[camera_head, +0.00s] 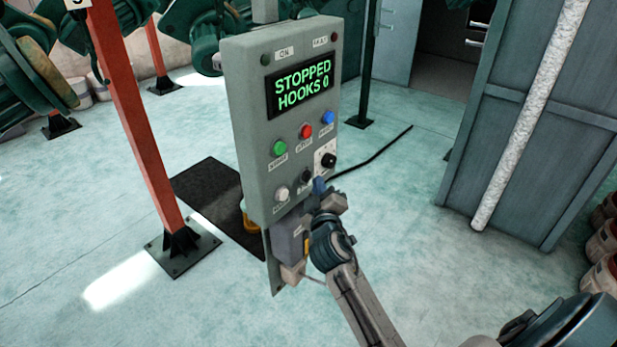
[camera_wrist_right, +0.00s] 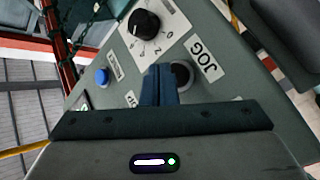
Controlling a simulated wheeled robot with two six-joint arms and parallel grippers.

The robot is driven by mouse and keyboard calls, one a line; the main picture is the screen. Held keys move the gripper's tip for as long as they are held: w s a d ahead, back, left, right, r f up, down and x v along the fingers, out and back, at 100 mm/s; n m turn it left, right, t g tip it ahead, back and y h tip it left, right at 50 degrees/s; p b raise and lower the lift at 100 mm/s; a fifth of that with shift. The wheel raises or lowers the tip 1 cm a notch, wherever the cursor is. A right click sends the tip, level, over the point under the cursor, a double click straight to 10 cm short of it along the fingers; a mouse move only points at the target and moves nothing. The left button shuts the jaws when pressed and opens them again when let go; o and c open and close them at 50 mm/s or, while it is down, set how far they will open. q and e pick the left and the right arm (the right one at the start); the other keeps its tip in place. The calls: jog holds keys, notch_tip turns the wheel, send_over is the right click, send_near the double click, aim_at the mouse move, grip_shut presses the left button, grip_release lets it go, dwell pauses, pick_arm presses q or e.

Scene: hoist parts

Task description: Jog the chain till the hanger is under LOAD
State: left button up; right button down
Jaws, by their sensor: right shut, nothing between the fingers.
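The grey control box (camera_head: 285,120) stands in the middle of the head view. Its screen (camera_head: 301,86) reads STOPPED, HOOKS 0 in green. My right gripper (camera_head: 320,186) is at the box's lower right, shut and empty. In the right wrist view its blue-grey fingertips (camera_wrist_right: 160,74) are right by the black button (camera_wrist_right: 182,73) beside the JOG label (camera_wrist_right: 206,60), partly covering it; I cannot tell whether they touch it. A green chain (camera_wrist_right: 78,38) hangs at upper left there. I cannot make out the hanger or a LOAD sign. My left gripper is not in view.
The box also carries a green button (camera_head: 279,148), a red button (camera_head: 306,131), a blue button (camera_head: 327,118), a white button (camera_head: 282,194) and a black dial (camera_head: 328,160). An orange post (camera_head: 135,120) stands left, a grey cabinet (camera_head: 530,120) right. Floor between is mostly clear.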

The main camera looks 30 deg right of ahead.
jog(key=shift+w, duration=0.15)
jog(key=shift+w+a, duration=0.15)
jog(key=shift+w, duration=0.1)
